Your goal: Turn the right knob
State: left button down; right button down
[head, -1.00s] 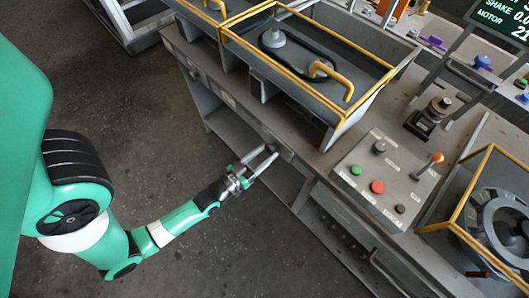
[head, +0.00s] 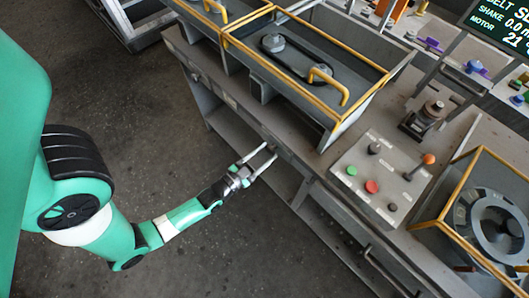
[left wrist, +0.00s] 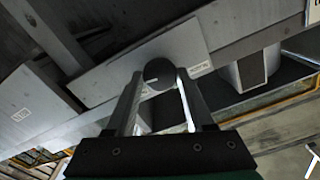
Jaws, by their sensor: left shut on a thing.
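A round dark knob (left wrist: 158,74) with a short pale mark sits on a light plate (left wrist: 190,48) in the left wrist view. My left gripper (left wrist: 160,82) has one finger on each side of it and is shut on it. In the head view my left gripper (head: 267,156) reaches the bench's front edge from the left; the knob is too small to make out there. Whether this is the right one of several knobs cannot be told. My right gripper is not in view.
A control panel (head: 350,200) with green and red buttons and an orange-topped lever (head: 428,159) lies right of the gripper. A yellow-framed belt tray (head: 300,88) stands behind it, and a caged fan (head: 490,215) at far right. The floor (head: 200,255) in front is clear.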

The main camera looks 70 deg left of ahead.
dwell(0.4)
pick_arm(q)
jog(key=shift+c, duration=1.4)
grip_release()
